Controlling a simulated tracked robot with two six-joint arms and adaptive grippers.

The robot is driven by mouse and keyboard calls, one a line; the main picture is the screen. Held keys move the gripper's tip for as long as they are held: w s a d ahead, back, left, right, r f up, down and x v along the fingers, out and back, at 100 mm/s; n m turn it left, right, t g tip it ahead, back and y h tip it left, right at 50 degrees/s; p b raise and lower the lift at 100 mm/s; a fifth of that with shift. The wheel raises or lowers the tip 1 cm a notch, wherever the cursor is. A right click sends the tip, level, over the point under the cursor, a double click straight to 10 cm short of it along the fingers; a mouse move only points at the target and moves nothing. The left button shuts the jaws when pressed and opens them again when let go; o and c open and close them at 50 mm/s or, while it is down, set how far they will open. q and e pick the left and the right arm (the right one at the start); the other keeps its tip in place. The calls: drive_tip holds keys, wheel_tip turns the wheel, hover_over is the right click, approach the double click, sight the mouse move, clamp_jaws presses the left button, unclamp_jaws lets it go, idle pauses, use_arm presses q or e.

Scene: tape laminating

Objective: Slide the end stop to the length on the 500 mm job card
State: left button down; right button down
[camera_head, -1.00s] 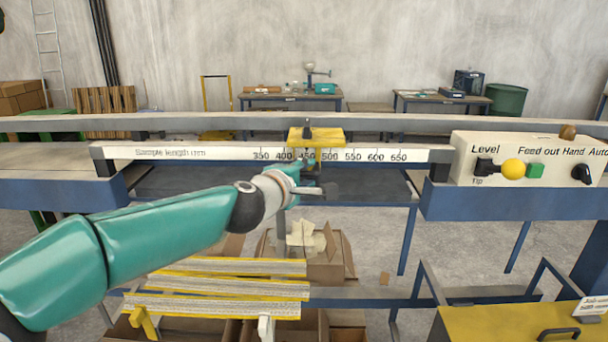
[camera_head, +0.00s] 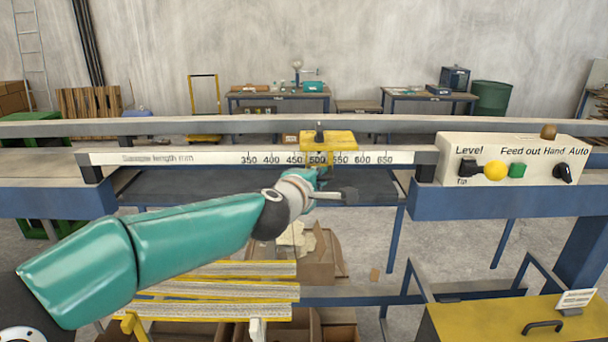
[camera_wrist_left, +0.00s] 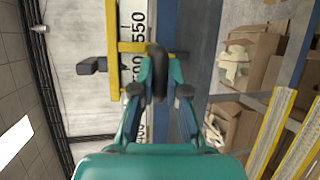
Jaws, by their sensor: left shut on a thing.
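The yellow end stop (camera_head: 335,140) sits on the white length scale (camera_head: 215,157), its opening around the 500 mark. The 450 mark shows just left of it and 550 at its right. In the left wrist view the end stop (camera_wrist_left: 112,48) stands across the scale, with 550 beyond it. My left gripper (camera_head: 314,175) is below the end stop in the head view. In the left wrist view its fingers (camera_wrist_left: 158,80) are shut on the stop's dark handle (camera_wrist_left: 157,68). The white job card (camera_head: 577,298) is at lower right, too small to read. My right gripper is out of view.
A control panel (camera_head: 512,158) with a yellow knob and green button is right of the scale. Yellow-edged strips (camera_head: 215,290) are stacked below my left arm, beside open cardboard boxes (camera_head: 325,262). The scale right of the stop is clear up to the panel.

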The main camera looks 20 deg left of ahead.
use_arm(q)
drive_tip(key=shift+f, duration=0.3)
drive_tip(key=c, duration=1.2)
unclamp_jaws()
drive_tip(key=shift+r, duration=0.1)
drive_tip(key=shift+r, duration=0.1)
drive_tip(key=v, duration=1.2)
drive_tip(key=shift+f, duration=0.3)
